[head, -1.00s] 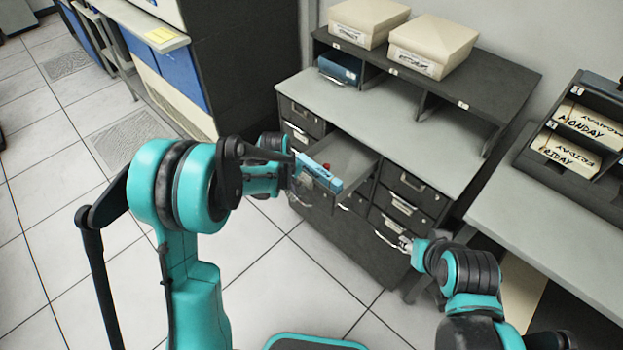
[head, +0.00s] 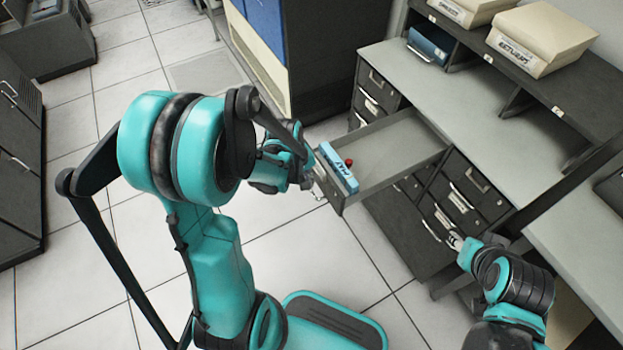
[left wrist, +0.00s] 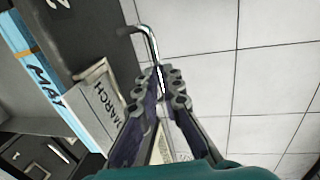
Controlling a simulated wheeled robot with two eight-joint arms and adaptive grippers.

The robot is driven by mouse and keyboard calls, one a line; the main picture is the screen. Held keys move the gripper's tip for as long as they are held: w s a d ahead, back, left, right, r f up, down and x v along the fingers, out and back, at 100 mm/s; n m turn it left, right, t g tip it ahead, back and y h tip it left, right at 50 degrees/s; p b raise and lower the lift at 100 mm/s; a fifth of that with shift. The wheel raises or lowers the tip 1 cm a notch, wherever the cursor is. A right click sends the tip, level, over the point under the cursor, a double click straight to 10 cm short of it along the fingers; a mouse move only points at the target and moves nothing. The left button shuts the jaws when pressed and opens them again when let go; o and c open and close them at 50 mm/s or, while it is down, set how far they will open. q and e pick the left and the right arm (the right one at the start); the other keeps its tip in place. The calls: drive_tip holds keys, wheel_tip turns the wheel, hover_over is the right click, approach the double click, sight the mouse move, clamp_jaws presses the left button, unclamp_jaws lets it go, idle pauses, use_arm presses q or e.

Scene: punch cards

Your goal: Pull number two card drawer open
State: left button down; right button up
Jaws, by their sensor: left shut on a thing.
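A dark drawer (head: 400,150) stands pulled far out of the grey cabinet. A label reading MARCH (left wrist: 104,95) and blue cards marked MAY (left wrist: 45,75) show there too. My right gripper (head: 456,241) is beside the handles of the lower right drawers; whether it is open or touches one cannot be told.
The cabinet has several shut drawers (head: 470,178) and a grey top (head: 470,110). Cream boxes (head: 545,38) and a blue box (head: 430,43) sit on its shelves. A grey desk (head: 590,215) is at right. Tiled floor (head: 110,50) is clear at left.

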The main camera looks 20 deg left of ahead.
use_arm(q)
drive_tip(key=c, duration=1.9)
unclamp_jaws()
drive_tip(key=r, duration=0.4)
drive_tip(key=s+a+r, duration=0.1)
drive_tip(key=r, duration=0.2)
drive_tip(key=s+r, duration=0.1)
drive_tip(key=r, duration=0.3)
drive_tip(key=shift+a+r, duration=0.2)
drive_tip(key=shift+r, duration=0.15)
drive_tip(key=shift+s+d+r+m+t+y, duration=0.2)
drive_tip(key=shift+s+d+r+m+t, duration=0.8)
drive_tip(key=shift+m, duration=0.8)
drive_tip(key=shift+s+d+r+m+t+y, duration=0.2)
drive_tip(key=shift+s+d+r+m+t, duration=0.45)
drive_tip(key=shift+s+d+m, duration=0.9)
drive_tip(key=shift+s+d+r+m+t+y, duration=0.2)
drive_tip(key=shift+s+d+r+m+t, duration=0.65)
drive_tip(key=shift+m, duration=1.2)
